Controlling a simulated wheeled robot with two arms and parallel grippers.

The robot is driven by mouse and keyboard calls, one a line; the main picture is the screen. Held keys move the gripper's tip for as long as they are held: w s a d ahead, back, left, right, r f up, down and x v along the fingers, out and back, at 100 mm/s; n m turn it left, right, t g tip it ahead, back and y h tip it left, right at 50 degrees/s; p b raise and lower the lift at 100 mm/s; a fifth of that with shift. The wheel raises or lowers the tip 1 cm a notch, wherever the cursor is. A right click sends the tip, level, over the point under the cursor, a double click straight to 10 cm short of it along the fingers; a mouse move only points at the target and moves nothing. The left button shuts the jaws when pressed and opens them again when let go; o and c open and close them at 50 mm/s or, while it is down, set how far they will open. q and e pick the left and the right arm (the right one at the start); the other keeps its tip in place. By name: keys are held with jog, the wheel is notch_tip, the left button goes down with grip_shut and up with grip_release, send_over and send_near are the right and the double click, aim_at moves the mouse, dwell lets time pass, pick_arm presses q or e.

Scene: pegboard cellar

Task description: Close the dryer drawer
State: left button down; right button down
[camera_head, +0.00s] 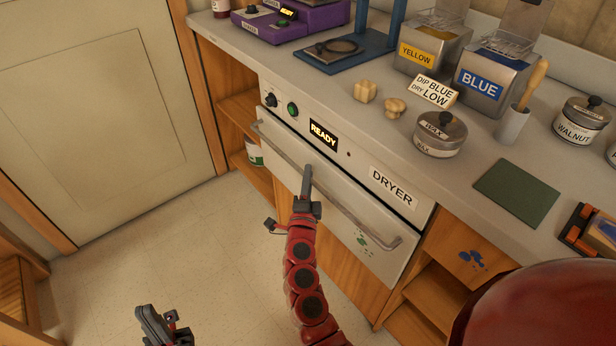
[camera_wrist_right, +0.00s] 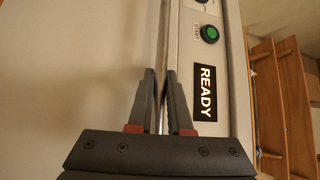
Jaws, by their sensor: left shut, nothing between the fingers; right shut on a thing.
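The dryer (camera_head: 392,187) is built in under the counter, with a lit READY display, a green button and a pale drawer front (camera_head: 340,222). A long metal handle bar (camera_head: 360,218) runs across the front. No gap or drawer interior shows in the head view. My right gripper (camera_head: 307,170) is shut on the handle bar, left of its middle. In the right wrist view the bar (camera_wrist_right: 164,50) runs between the two fingers, beside the READY display (camera_wrist_right: 205,93). My left gripper (camera_head: 160,325) is shut and empty, low over the floor at the bottom left.
The counter above holds wooden pieces (camera_head: 366,91), a wax tin (camera_head: 440,134), yellow and blue metal containers (camera_head: 490,80) and a green mat (camera_head: 516,193). Open shelves (camera_head: 240,110) flank the dryer. The tiled floor (camera_head: 190,250) in front is clear.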

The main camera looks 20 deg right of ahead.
jog(key=shift+w+d+p, duration=0.2)
jog(key=shift+d+p, duration=0.05)
jog(key=shift+d, duration=0.3)
jog(key=shift+w+d+p, duration=0.2)
jog(key=shift+d+p, duration=0.05)
jog(key=shift+d, duration=0.25)
jog(key=c, duration=0.8)
grip_release()
jog(key=shift+d, duration=0.1)
jog(key=shift+c, duration=0.2)
jog(key=v, duration=1.7)
jog(key=shift+s+a, duration=0.15)
jog(key=shift+a, duration=0.1)
